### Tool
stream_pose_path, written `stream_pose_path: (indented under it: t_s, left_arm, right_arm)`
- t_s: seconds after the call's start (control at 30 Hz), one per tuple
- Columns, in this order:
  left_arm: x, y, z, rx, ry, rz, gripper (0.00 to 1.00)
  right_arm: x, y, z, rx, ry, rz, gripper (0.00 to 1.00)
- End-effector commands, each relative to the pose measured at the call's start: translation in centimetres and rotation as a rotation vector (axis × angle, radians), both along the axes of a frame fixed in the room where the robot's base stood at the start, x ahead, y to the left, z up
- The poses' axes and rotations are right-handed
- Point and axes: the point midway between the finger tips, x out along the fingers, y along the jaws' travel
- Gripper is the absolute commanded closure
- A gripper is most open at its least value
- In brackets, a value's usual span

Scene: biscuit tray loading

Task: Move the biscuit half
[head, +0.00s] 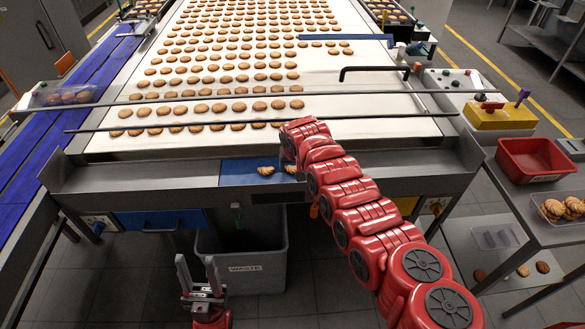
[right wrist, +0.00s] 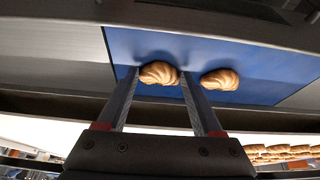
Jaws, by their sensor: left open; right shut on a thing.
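Two biscuit halves lie on the blue plate (head: 236,176) below the front end of the conveyor. One biscuit half (right wrist: 160,73) is between the fingers of my right gripper (right wrist: 158,76), which is shut on it; it appears still at the plate's surface. The other half (right wrist: 220,79) lies just beside the fingers; in the head view it is the left one (head: 266,170). My right arm hides most of its gripper in the head view. My left gripper (head: 197,268) is open and empty, low down left of the waste bin.
A grey waste bin (head: 262,268) stands under the conveyor's front. The white belt (head: 120,143) carries many rows of biscuits. At right are a red tray (head: 530,160), a clear box (head: 550,217) of biscuit pieces and a yellow control box (head: 495,118). Thin bars cross the belt.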

Motion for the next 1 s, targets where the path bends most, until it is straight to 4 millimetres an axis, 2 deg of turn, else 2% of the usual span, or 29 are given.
stream_pose_path:
  t_s: [0.23,0.27,0.4,0.43,0.77,1.0]
  left_arm:
    - [0.0,0.0,0.0,0.0,0.0,0.0,0.53]
    - [0.0,0.0,0.0,0.0,0.0,0.0,0.53]
    - [0.0,0.0,0.0,0.0,0.0,0.0,0.53]
    - [0.0,0.0,0.0,0.0,0.0,0.0,0.53]
    - [0.0,0.0,0.0,0.0,0.0,0.0,0.53]
    - [0.0,0.0,-0.1,0.0,0.0,0.0,0.53]
  right_arm:
    - [0.0,-0.1,0.0,-0.001,0.001,0.0,0.52]
    - [0.0,-0.1,0.0,-0.001,0.001,0.0,0.27]
    - [0.0,-0.1,0.0,-0.001,0.001,0.0,0.02]
    - [0.0,-0.1,0.0,-0.001,0.001,0.0,0.0]
    - [0.0,-0.1,0.2,-0.002,0.0,-0.001,0.0]
    - [-0.7,-0.1,1.8,-0.002,-0.002,0.002,0.0]
